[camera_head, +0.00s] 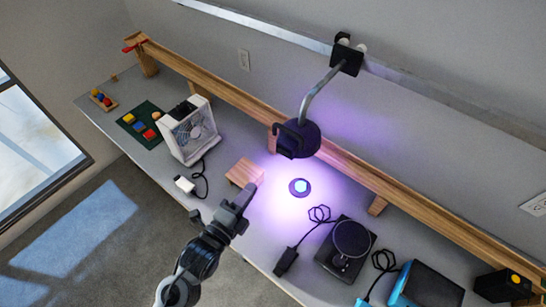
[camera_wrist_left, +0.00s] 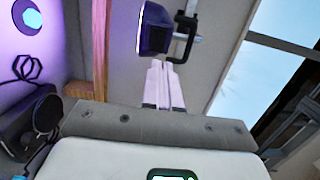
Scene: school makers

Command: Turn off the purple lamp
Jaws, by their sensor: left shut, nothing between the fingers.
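The purple lamp (camera_head: 304,135) hangs over the bench on a bent metal arm fixed to the wall rail. It is lit and casts a purple glow on the bench below. A dark purple box with a black bracket, which looks like part of the lamp (camera_wrist_left: 154,30), shows just past the fingertips in the left wrist view. My left gripper (camera_head: 246,192) is shut and empty, in front of the wooden block and lower left of the lamp in the head view. Its fingers also show in the left wrist view (camera_wrist_left: 163,84). My right gripper is not in view.
A round puck with a glowing centre (camera_head: 300,187) lies under the lamp. A wooden block (camera_head: 244,172) and a white fan (camera_head: 188,130) stand to its left. A dark turntable-like device (camera_head: 346,247) and a blue device (camera_head: 427,287) are at right. A wooden rail (camera_head: 345,160) runs behind.

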